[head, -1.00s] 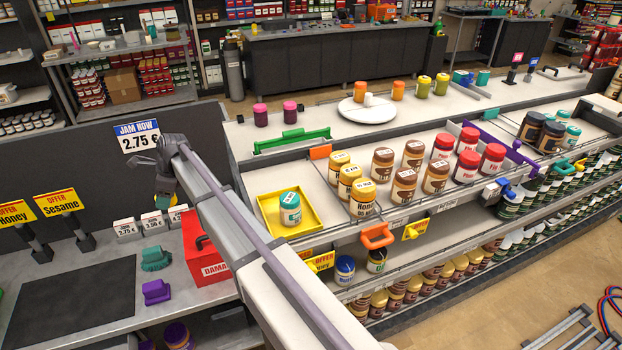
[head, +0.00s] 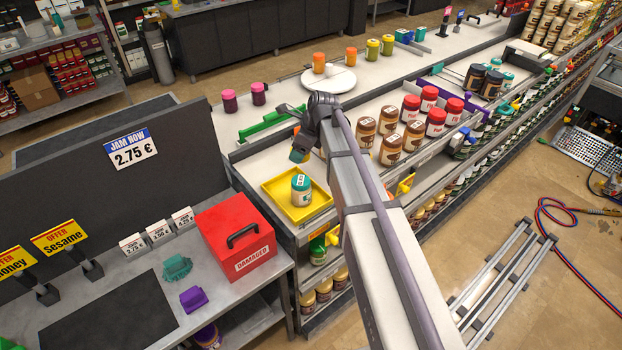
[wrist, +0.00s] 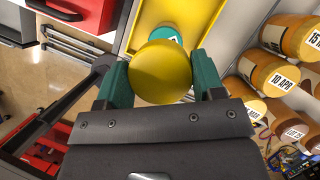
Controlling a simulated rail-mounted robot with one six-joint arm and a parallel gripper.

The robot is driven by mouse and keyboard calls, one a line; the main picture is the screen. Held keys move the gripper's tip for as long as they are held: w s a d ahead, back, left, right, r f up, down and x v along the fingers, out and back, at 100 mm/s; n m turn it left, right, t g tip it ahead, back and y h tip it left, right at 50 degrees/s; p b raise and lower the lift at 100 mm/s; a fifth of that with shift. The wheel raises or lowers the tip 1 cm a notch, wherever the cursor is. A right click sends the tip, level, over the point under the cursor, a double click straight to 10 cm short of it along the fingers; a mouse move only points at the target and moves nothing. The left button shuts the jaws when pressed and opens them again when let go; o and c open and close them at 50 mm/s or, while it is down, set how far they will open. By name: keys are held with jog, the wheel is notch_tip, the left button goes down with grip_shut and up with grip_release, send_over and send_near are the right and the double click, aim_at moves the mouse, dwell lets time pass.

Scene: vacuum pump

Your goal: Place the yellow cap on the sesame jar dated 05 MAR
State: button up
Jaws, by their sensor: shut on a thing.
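My gripper (wrist: 160,82) is shut on a yellow cap (wrist: 163,72), which sits between its two teal fingertips in the wrist view. In the head view my gripper (head: 299,152) hangs above and behind a yellow tray (head: 278,191). A jar with a teal top (head: 301,188) stands upright in that tray. In the wrist view the cap hides most of this jar (wrist: 165,36), and the two look apart. No label reading 05 MAR can be read, and I cannot tell which jar is the sesame one.
Brown-lidded jars (head: 365,130) and red-lidded jars (head: 436,122) are farther right. A green bar (head: 270,124) lies behind the tray. A red DAMAGED box (head: 236,238) stands on the left counter.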

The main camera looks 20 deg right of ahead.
aim_at(298, 179)
notch_tip(298, 179, down, 10)
jog(key=b, duration=0.9)
jog(key=shift+r, duration=0.2)
jog(key=shift+f, duration=0.1)
jog(key=o, duration=0.4)
jog(key=shift+f, duration=0.15)
jog(key=o, duration=0.5)
